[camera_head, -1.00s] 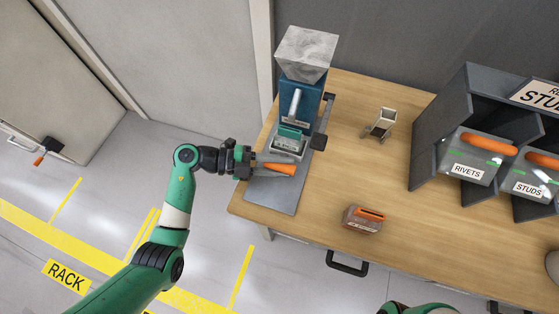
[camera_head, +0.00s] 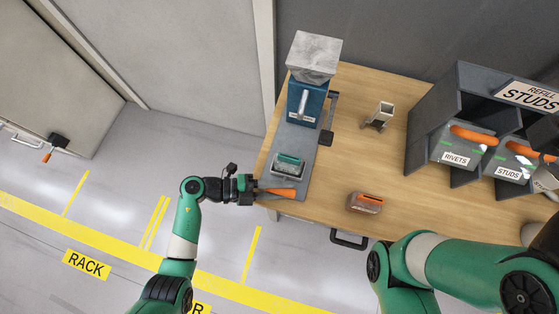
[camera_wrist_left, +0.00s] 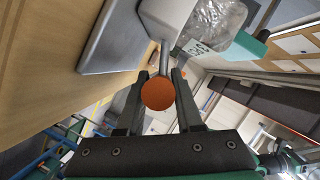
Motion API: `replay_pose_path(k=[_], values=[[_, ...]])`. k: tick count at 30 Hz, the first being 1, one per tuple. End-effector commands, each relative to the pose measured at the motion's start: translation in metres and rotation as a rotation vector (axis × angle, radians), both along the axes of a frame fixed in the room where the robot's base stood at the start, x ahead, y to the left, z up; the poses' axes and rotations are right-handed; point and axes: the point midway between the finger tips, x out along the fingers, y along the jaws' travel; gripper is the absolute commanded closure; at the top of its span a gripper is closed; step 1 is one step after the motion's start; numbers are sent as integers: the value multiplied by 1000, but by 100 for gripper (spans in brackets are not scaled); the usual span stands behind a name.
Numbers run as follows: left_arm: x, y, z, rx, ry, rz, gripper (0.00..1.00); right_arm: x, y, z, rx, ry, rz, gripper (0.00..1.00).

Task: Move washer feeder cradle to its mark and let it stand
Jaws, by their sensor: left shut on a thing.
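The washer feeder cradle (camera_head: 288,166) is a small grey tray with a teal block in it. It stands on a grey base plate (camera_head: 300,146), in front of the blue feeder (camera_head: 305,100) with its grey hopper. Its orange handle (camera_head: 279,192) points toward the front edge. My left gripper (camera_head: 256,190) is shut on this handle from the left. In the left wrist view, the round orange handle end (camera_wrist_left: 158,93) sits between the fingers, and a rod runs to a pale grey body (camera_wrist_left: 165,15). I cannot make out a mark. My right gripper is out of view.
A grey and orange block (camera_head: 365,202) lies on the wooden table (camera_head: 330,215) right of the handle. A small upright metal holder (camera_head: 379,115) stands behind it. A dark rack (camera_head: 430,115) with rivet and stud bins fills the right side.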

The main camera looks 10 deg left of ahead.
Motion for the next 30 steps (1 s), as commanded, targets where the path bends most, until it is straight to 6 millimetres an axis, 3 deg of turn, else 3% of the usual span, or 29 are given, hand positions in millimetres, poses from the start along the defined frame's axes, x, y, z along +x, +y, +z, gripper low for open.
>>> replay_pose_path(k=[4, 5, 6, 17, 30], values=[[-2, -1, 1, -5, -1, -9, 100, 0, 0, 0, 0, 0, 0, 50], [-2, -1, 1, -5, -1, -9, 60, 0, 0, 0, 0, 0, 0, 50], [-2, -1, 1, -6, 0, -8, 53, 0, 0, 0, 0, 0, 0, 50], [-3, 8, 4, -3, 0, -3, 53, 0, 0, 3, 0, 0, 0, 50], [-26, 96, 23, -3, -1, -1, 53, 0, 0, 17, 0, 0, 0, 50]])
